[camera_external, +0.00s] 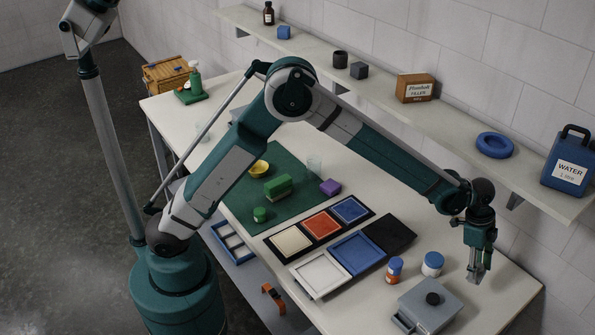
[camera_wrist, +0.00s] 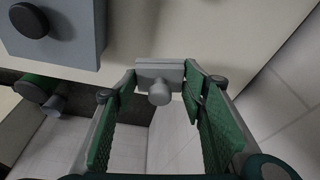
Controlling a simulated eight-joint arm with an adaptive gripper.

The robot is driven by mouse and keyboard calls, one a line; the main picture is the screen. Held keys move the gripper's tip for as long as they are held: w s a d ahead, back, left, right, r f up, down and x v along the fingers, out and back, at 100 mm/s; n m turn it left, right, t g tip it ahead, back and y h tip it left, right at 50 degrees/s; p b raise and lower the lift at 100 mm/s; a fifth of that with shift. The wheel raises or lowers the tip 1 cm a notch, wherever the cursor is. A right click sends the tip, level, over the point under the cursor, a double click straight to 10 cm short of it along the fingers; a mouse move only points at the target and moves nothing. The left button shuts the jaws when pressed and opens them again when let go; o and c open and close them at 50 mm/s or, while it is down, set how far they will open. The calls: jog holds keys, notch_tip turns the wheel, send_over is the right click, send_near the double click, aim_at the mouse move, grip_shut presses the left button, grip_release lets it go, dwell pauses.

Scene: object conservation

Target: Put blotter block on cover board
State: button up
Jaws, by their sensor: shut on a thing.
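My gripper (camera_external: 476,272) hangs pointing down above the right end of the table. In the wrist view, a small light grey block with a round knob (camera_wrist: 160,82) sits between the green-padded fingers (camera_wrist: 163,105), which are shut on it. I cannot tell whether this is the blotter block. A green block with a handle-like top (camera_external: 278,187) lies on the green mat, far left of my gripper. A flat black board (camera_external: 391,234) lies at the right end of the row of trays and may be the cover board; nothing lies on it.
A grey box with a black knob (camera_external: 430,306) stands just left of my gripper. An orange-and-blue bottle (camera_external: 394,270) and a blue-and-white jar (camera_external: 432,264) stand near it. Framed coloured trays (camera_external: 322,225) fill the middle. The wall shelf (camera_external: 455,125) runs behind.

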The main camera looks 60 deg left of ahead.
jog(key=s+a+r+n, duration=0.1)
jog(key=a+n, duration=0.1)
jog(key=a, duration=1)
jog(key=s+a+r+n+t, duration=0.1)
jog(key=s+a+n, duration=0.1)
jog(key=a, duration=1)
jog(key=s+a+r+n+y, duration=0.1)
jog(key=a+n, duration=0.1)
jog(key=a, duration=1)
jog(key=shift+s+a+r, duration=0.15)
jog(key=shift+r, duration=0.2)
send_over(391, 232)
jog(key=shift+s+a+f, duration=0.15)
jog(key=shift+f, duration=0.85)
jog(key=shift+s+a+f, duration=0.1)
jog(key=shift+f, duration=0.85)
jog(key=shift+s+a+f, duration=0.15)
jog(key=shift+f, duration=0.85)
jog(key=shift+f, duration=0.1)
jog(key=shift+f, duration=2)
jog(key=shift+f, duration=0.2)
